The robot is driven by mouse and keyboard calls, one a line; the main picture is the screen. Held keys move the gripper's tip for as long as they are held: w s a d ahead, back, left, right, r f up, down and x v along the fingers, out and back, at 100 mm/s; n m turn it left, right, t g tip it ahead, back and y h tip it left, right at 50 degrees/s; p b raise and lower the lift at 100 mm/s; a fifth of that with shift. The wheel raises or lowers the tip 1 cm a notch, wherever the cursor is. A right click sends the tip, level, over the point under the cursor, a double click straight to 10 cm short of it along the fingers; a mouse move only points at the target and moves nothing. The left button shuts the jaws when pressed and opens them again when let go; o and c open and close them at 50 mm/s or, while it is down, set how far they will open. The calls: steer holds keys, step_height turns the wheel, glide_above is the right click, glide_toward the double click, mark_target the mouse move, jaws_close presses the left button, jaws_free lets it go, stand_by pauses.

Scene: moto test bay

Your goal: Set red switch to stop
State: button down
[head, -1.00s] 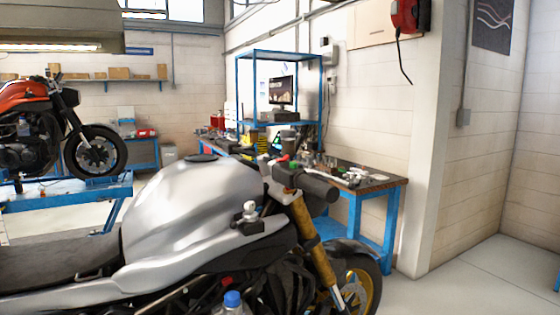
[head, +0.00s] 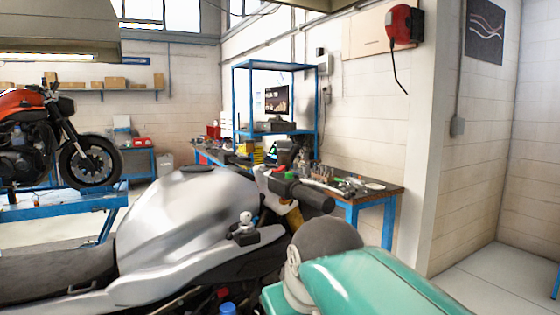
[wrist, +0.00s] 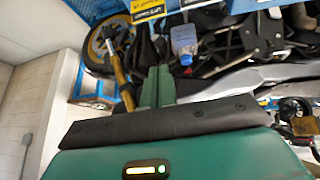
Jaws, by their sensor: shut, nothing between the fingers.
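A silver motorcycle (head: 185,215) stands in front of me, with its black handlebar grip (head: 318,199) pointing right. Beside the grip is a switch housing with a small red switch (head: 269,168) and a green part (head: 290,176). The switch is too small to read its position. In the wrist view my gripper (wrist: 157,72) has its green fingers together and empty, with the motorcycle's gold fork (wrist: 118,75) to their left. The red switch cannot be made out there. In the head view my green arm covers the front wheel area; the fingertips are hidden.
A bottle with a blue cap (head: 227,309) is low beside the motorcycle; a blue bottle (wrist: 184,42) shows beyond my fingers. A workbench (head: 370,190) with tools stands behind the handlebar. An orange motorcycle (head: 30,135) is on a blue lift at left. Floor at right is clear.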

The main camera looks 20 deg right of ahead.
steer(key=w+d+r+n+t+h, duration=0.1)
steer(key=w+d+r, duration=0.1)
steer(key=w+r, duration=0.9)
steer(key=w+d+r+n+t+h, duration=0.1)
steer(key=w+r+n+t, duration=0.1)
steer(key=w+r, duration=0.9)
step_height(320, 180, up, 7)
steer(key=shift+d, duration=0.35)
steer(key=shift+w, duration=0.1)
glide_above(280, 167)
steer(key=s+a, duration=0.3)
step_height(280, 167, down, 6)
steer(key=d+f, duration=0.2)
steer(key=f, duration=0.1)
steer(key=shift+f, duration=0.1)
steer(key=shift+w+f, duration=0.15)
steer(key=shift+f, duration=0.05)
